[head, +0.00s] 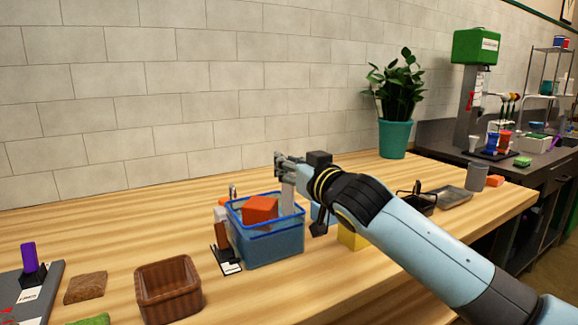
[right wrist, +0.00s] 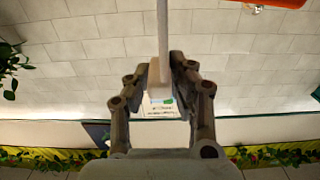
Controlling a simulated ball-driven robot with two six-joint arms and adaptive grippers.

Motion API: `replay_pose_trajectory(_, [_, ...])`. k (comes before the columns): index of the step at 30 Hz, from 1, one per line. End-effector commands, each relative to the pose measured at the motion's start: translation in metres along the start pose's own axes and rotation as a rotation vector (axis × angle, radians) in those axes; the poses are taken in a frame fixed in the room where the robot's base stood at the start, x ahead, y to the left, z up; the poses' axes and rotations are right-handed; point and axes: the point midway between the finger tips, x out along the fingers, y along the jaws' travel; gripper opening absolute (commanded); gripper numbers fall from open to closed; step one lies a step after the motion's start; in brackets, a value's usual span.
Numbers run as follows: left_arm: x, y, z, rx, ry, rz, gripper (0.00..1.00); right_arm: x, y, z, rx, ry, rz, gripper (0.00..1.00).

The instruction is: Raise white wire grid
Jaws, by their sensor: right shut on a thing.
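My right gripper (head: 287,170) reaches in from the right in the head view and is above the blue bin. It is shut on a pale, narrow upright piece (head: 287,198), which stands at the bin's right side. In the right wrist view the gripper (right wrist: 163,76) has its fingers on both sides of this white piece, which shows as a thin bar (right wrist: 163,35). I take it for the white wire grid seen edge-on; its mesh does not show. The lower end is hidden by the bin. My left gripper is not in view.
The blue bin (head: 275,248) holds an orange-red block (head: 260,209). A brown basket (head: 168,290), a brown mat (head: 86,288) and a grey board with a purple piece (head: 29,257) are to the left. A yellow block (head: 352,238) is partly behind my arm. A potted plant (head: 395,138) stands behind.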

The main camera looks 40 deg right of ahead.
Motion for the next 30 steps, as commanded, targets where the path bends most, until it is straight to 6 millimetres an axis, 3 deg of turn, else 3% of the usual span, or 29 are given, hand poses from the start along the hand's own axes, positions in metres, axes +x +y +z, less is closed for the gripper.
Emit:
replay_pose_trajectory(1, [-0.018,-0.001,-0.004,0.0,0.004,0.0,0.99,0.0,-0.001,-0.024,-0.002,0.01,-0.002,0.0])
replay_pose_trajectory(5, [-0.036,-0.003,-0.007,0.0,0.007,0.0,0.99,0.0,-0.001,-0.045,-0.003,0.011,-0.002,0.0])
replay_pose_trajectory(16, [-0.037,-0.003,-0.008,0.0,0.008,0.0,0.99,0.001,-0.001,-0.049,-0.005,0.016,-0.004,0.0])
replay_pose_trajectory(17, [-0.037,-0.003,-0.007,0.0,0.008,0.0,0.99,0.001,-0.001,-0.05,-0.005,0.017,-0.004,0.22])
replay_pose_trajectory(21, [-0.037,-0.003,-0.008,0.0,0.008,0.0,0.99,0.001,-0.001,-0.048,-0.004,0.013,-0.003,0.41])
replay_pose_trajectory(30, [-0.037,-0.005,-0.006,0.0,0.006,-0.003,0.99,-0.001,0.0,-0.045,-0.003,0.006,-0.002,0.42])
